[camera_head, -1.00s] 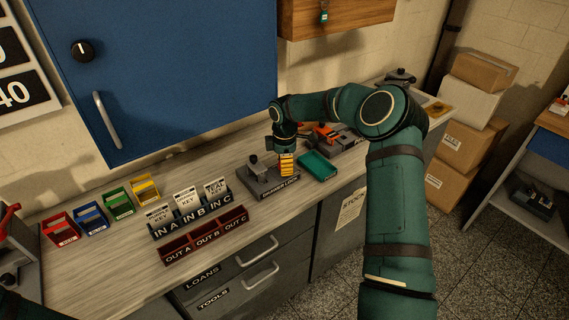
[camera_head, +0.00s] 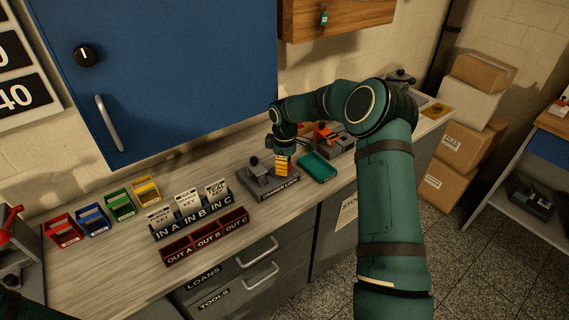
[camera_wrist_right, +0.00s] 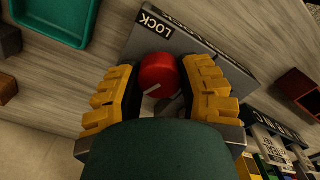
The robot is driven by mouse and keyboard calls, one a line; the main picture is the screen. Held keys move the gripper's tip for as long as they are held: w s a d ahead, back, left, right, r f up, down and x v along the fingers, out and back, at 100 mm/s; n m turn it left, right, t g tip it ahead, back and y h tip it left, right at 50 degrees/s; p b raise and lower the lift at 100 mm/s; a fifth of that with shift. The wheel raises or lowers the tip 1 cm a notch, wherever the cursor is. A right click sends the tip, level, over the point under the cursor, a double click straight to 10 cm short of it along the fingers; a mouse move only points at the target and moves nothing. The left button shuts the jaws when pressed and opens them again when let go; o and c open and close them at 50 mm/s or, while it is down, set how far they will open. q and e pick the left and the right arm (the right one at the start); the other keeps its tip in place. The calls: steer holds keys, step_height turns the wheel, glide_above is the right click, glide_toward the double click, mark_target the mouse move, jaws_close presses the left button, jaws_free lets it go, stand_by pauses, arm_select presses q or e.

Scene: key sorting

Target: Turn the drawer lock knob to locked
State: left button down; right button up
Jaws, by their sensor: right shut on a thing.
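The drawer lock is a grey block (camera_head: 257,186) on the counter with a "DRAWER LOCK" label on its front edge. Its red round knob (camera_wrist_right: 158,72) shows in the right wrist view, with a pale mark on its lower part. My right gripper (camera_head: 283,166) is over the right part of the block, its yellow fingers pointing down. In the right wrist view the fingers of my right gripper (camera_wrist_right: 160,92) are shut on the knob, one on each side. In the head view the gripper hides the knob. My left gripper is out of view.
A green tray (camera_head: 318,168) lies just right of the lock. Labelled IN bins (camera_head: 190,228) and red OUT bins (camera_head: 206,244) stand to its left. Small coloured bins (camera_head: 120,207) are farther left. A blue cabinet (camera_head: 165,70) rises behind the counter.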

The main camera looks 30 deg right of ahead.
steer(key=m, duration=0.4)
steer(key=shift+m+p, duration=0.3)
steer(key=shift+p, duration=0.05)
steer(key=shift+s+f+m, duration=0.1)
steer(key=shift+m, duration=2.2)
steer(key=o, duration=1.2)
steer(key=shift+o, duration=0.2)
step_height(320, 180, up, 12)
